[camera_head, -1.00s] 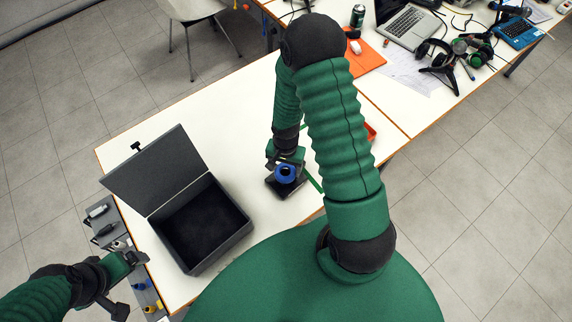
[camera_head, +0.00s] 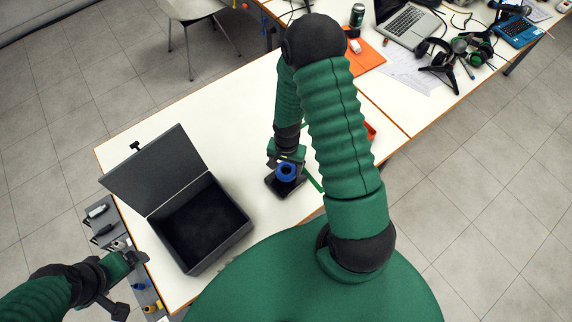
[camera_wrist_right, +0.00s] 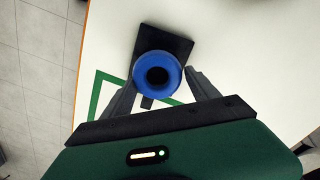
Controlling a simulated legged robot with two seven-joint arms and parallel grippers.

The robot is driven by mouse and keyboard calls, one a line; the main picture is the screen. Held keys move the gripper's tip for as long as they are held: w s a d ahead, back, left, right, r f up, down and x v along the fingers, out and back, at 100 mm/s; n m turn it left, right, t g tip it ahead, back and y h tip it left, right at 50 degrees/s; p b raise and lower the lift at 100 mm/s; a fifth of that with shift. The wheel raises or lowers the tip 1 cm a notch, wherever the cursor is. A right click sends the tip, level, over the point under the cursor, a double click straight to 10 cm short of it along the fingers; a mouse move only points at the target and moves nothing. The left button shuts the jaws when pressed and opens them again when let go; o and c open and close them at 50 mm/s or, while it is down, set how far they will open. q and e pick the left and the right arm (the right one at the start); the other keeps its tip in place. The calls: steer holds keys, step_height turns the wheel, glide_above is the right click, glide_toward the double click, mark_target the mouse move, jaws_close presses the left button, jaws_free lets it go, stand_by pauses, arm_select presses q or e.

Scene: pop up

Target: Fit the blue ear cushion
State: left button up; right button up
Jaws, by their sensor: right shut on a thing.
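The blue ear cushion (camera_head: 287,172) is a thick ring with a dark hole. In the right wrist view the cushion (camera_wrist_right: 157,78) sits between the two dark fingers of my right gripper (camera_wrist_right: 160,88), which is shut on it. A black square plate (camera_wrist_right: 178,43) lies beneath the cushion on the table; in the head view the plate (camera_head: 283,187) shows around its lower edge. I cannot tell whether cushion and plate touch. My left gripper (camera_head: 138,262) is at the table's left edge, beside a grey strip of small items; its jaws are too small to read.
An open, empty-looking dark case (camera_head: 203,224) stands on the white table (camera_head: 240,115), left of my right gripper. A green outline (camera_wrist_right: 103,95) marks the table near the plate. A laptop (camera_head: 408,25) and headphones (camera_head: 440,55) are on the far table.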

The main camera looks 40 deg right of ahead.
steer(key=shift+f+b, duration=0.55)
steer(key=shift+f, duration=0.35)
steer(key=o, duration=1.4)
steer(key=shift+o, duration=0.2)
step_height(320, 180, up, 17)
steer(key=shift+d+p, duration=0.15)
steer(key=shift+p, duration=0.2)
steer(key=shift+f, duration=0.1)
